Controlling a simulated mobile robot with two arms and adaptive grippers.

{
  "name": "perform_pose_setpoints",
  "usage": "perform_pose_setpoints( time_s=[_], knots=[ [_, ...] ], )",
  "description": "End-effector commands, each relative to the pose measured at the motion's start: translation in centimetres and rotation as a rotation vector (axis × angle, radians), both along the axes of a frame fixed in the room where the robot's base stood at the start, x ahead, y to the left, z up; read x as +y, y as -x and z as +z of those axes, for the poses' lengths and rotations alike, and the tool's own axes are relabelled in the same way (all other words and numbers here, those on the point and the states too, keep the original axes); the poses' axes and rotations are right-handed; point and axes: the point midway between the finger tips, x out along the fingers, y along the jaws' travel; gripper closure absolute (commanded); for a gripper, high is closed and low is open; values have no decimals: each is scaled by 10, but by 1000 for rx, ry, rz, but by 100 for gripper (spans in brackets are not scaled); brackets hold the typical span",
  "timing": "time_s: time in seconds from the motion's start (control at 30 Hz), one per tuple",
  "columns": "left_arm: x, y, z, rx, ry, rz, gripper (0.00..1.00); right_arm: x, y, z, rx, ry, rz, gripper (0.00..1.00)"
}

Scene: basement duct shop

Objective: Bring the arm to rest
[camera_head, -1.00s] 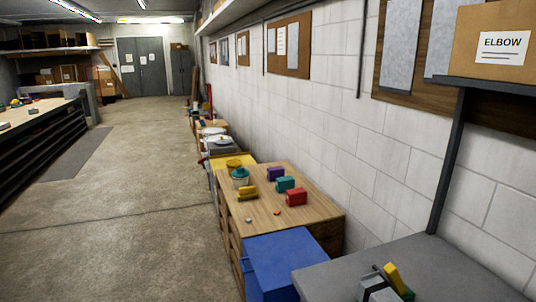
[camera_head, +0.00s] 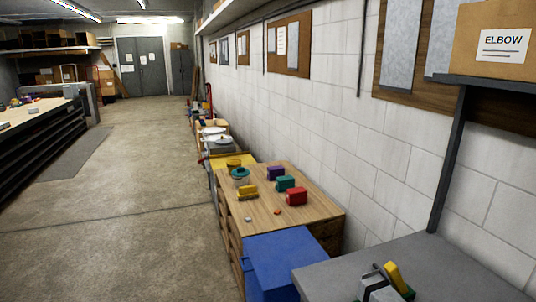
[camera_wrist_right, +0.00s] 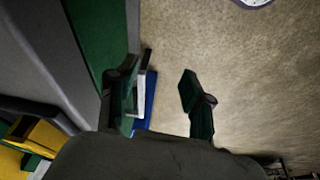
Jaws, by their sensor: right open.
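Neither arm shows in the head view. My right gripper (camera_wrist_right: 157,90) shows in the right wrist view, with its two dark fingers spread apart. I see nothing held between them. A concrete floor (camera_wrist_right: 245,90) lies beyond the fingers. A narrow white and blue thing shows partly behind the left finger, and I cannot tell what it is. My left gripper is in no view.
In the head view a wooden bench (camera_head: 315,214) along the right wall bears several coloured blocks. A blue bin (camera_head: 272,262) and a grey table (camera_head: 415,262) stand nearer. A long workbench (camera_head: 35,128) is at the left. The floor (camera_head: 130,190) between is clear.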

Motion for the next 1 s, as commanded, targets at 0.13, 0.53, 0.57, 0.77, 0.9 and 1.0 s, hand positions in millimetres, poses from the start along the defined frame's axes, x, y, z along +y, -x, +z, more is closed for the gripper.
perform_pose_setpoints(
  time_s=[0.13, 0.53, 0.57, 0.77, 0.9, 1.0],
  knots=[
    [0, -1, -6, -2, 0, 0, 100, 1, 1, -60, 29, 1, 5, 50],
    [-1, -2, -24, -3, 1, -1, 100, -9, 79, -282, 126, 11, 25, 50],
    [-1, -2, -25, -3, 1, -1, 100, -11, 90, -296, 133, 12, 27, 50],
    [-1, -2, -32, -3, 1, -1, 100, -24, 159, -356, 170, 18, 36, 50],
    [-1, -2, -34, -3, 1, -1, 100, -29, 187, -371, 181, 20, 40, 50],
    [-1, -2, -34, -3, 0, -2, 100, -31, 195, -374, 184, 20, 41, 50]
  ],
)
